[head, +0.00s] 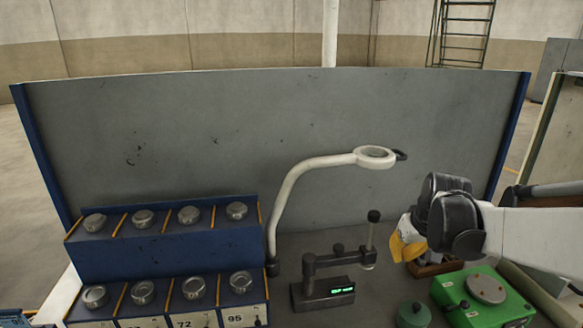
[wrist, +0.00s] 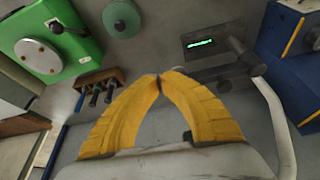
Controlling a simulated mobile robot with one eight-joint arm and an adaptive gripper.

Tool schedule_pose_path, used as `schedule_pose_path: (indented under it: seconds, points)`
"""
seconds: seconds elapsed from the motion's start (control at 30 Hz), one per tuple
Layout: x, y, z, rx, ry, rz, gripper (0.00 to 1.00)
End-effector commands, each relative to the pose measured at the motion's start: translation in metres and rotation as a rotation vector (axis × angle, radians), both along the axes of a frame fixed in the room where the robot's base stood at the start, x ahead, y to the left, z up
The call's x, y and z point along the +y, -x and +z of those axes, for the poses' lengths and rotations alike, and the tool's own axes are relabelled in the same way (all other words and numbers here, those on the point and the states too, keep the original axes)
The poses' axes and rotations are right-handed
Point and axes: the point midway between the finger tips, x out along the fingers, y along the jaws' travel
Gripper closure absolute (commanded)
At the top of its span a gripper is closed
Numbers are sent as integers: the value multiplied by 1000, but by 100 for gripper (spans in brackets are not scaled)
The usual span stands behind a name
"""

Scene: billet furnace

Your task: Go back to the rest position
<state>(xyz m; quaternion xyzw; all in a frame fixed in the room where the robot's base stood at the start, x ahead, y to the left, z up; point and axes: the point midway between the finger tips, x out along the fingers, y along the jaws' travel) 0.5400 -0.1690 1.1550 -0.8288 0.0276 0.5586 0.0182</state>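My gripper (head: 404,256) is at the right of the head view, above the back right part of the grey bench, with its yellow fingers pointing down. In the wrist view, the two yellow fingertips (wrist: 160,78) meet in an arch and nothing shows between them. The gripper is shut and empty. It appears apart from the bench and the things on it. The wooden block (head: 436,268) stands behind or below it in the head view and is partly hidden.
A green box (head: 478,312) with a grey disc and a round green piece (head: 412,314) stand nearby. The gauge stand (head: 322,292) with a lit display and the white magnifier lamp (head: 300,178) are left. Blue racks (head: 165,250) hold several metal pieces. A grey panel (head: 230,120) closes the back.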

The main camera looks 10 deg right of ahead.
Motion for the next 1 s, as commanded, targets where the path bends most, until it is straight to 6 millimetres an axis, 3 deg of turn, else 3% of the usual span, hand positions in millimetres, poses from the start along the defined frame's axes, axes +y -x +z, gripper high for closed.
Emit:
schedule_pose_path:
  seconds: [0.17,0.27,0.5,0.7,1.0]
  points:
    - [46,33,2,-39,13,14,100]
    - [82,64,-1,-78,20,25,100]
    - [144,140,-30,-175,19,51,100]
    - [165,173,-52,-226,10,65,100]
    - [168,179,-54,-236,6,65,100]
